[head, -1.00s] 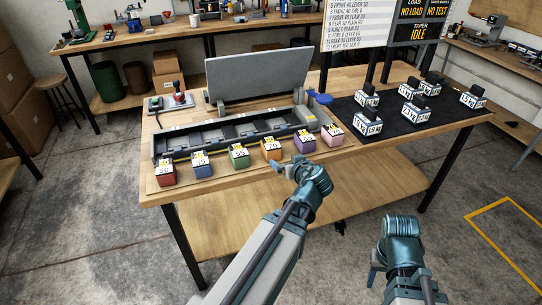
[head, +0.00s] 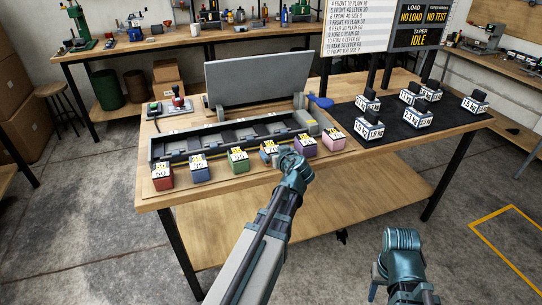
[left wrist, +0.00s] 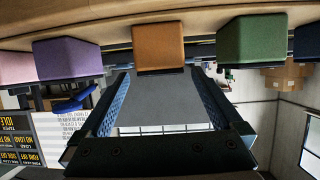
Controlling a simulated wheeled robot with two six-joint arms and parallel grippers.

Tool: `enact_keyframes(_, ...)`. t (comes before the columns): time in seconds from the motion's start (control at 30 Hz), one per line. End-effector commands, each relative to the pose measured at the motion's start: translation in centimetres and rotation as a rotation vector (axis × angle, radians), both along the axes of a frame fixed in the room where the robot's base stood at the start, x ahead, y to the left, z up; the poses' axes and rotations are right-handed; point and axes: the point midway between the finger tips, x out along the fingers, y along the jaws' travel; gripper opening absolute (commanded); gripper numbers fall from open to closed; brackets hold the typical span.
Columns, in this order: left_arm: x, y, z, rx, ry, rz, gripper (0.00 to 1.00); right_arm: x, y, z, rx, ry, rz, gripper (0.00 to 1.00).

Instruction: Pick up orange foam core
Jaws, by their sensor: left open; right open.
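The orange foam core (head: 265,147) stands in the front row on the table, with a white and yellow label on top. My left gripper (head: 273,158) is right at its front and partly hides it in the head view. In the left wrist view, which is upside down, the orange core (left wrist: 158,46) lies in line with the gap between the open fingers of my left gripper (left wrist: 160,75), just past the tips. Nothing is between the pads. My right gripper (head: 376,280) is low at the front, off the table, and holds nothing visible.
Green (head: 238,160), blue (head: 200,169), red (head: 162,176), purple (head: 305,145) and pink (head: 333,138) cores flank the orange one with small gaps. A grey tray with an open lid (head: 255,86) is behind. Labelled weights stand on a black mat (head: 397,131).

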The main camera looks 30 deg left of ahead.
Motion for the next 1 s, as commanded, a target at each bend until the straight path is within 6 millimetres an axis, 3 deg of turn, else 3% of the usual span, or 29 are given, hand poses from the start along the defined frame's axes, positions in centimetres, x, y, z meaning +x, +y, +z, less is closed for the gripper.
enact_keyframes(0.17, 0.2, 0.3, -0.1, 0.000, 0.000, 0.001, 1.00, 0.0, 0.0, -0.1, 0.000, 0.000, 0.000, 0.50)
enact_keyframes(0.53, 3.2, 3.5, -1.9, -0.001, 0.001, 0.002, 1.00, 0.0, 0.0, -1.9, 0.000, 0.000, 0.000, 0.50)
enact_keyframes(0.77, 3.2, 3.6, -1.8, 0.000, 0.000, 0.000, 1.00, 0.0, 0.0, -1.8, 0.000, 0.000, 0.000, 0.50)
enact_keyframes(1.0, 3.2, 3.6, -1.8, 0.000, 0.000, 0.000, 0.60, 0.0, 0.0, -1.8, 0.000, 0.000, 0.000, 0.50)
